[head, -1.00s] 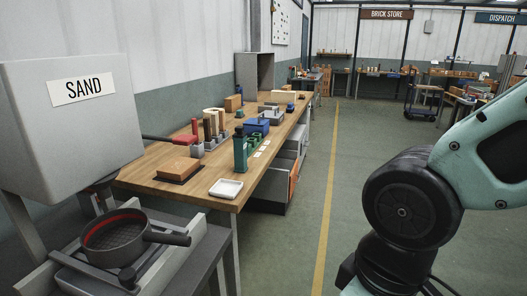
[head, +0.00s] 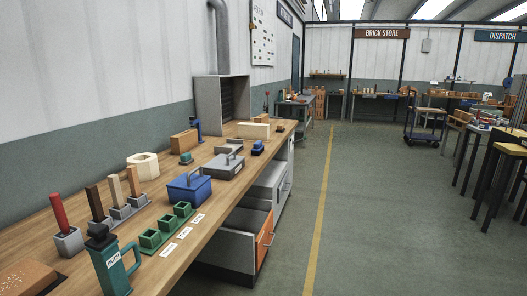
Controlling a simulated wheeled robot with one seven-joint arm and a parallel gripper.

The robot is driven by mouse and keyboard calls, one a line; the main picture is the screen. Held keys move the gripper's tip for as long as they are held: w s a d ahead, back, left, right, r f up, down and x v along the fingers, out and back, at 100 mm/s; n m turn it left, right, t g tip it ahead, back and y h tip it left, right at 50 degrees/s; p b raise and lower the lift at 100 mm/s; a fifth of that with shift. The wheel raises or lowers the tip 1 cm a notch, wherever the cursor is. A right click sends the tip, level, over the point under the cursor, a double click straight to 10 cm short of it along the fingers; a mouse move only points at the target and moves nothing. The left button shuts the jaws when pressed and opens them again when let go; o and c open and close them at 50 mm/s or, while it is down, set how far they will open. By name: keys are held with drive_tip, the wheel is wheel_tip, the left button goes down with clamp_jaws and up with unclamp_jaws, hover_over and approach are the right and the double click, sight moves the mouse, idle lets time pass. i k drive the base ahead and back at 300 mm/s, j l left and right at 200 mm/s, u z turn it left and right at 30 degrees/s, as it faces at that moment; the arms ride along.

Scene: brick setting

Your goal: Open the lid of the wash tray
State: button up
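On the wooden workbench (head: 215,215) stands a blue box (head: 189,190) with a bar handle on top. Just behind it is a low grey metal tray (head: 224,167) that looks closed by a flat lid with a raised handle. No label shows on either, so I cannot tell by name which is the wash tray. My gripper and arm are not in view.
A green pitcher (head: 113,265) and several small green cups (head: 168,227) stand nearer on the bench. Upright tools in grey holders (head: 115,207) line the left. An orange-fronted drawer (head: 263,241) sticks out below the bench.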

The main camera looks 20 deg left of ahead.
sight(224, 157)
drive_tip(key=i+u, duration=0.35)
drive_tip(key=i, duration=0.2)
drive_tip(key=i+u, duration=0.35)
drive_tip(key=i, duration=0.2)
drive_tip(key=i+l+u, duration=0.35)
drive_tip(key=i, duration=0.2)
